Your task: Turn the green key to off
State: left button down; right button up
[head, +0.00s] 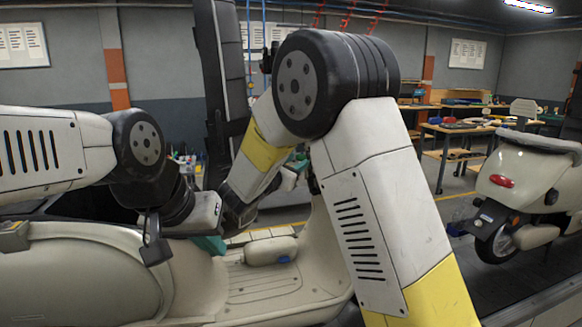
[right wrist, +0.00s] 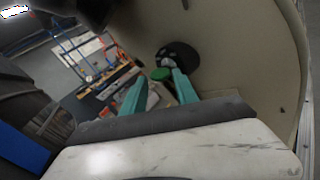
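In the head view the key is hidden, and my right gripper (head: 296,168) is mostly covered by my arm. My left gripper (head: 210,244) is low over the cream scooter body (head: 70,275), and its finger gap is not visible.
A second cream scooter (head: 540,175) stands at the right. Workbenches (head: 470,127) with tools are at the back right. The scooter's footboard (head: 265,282) lies below my arms. A dark upright column (head: 222,70) rises behind my right forearm.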

jog(key=shift+x, duration=0.8)
grip_shut()
jog(key=shift+c, duration=1.9)
grip_release()
grip_shut()
jog(key=shift+r+n+g+y, duration=0.2)
jog(key=shift+n+g+y, duration=0.5)
jog(key=shift+n, duration=0.4)
jog(key=shift+r+g, duration=0.15)
jog(key=shift+g, duration=0.15)
jog(key=o, duration=0.8)
grip_release()
jog(key=shift+n, duration=0.3)
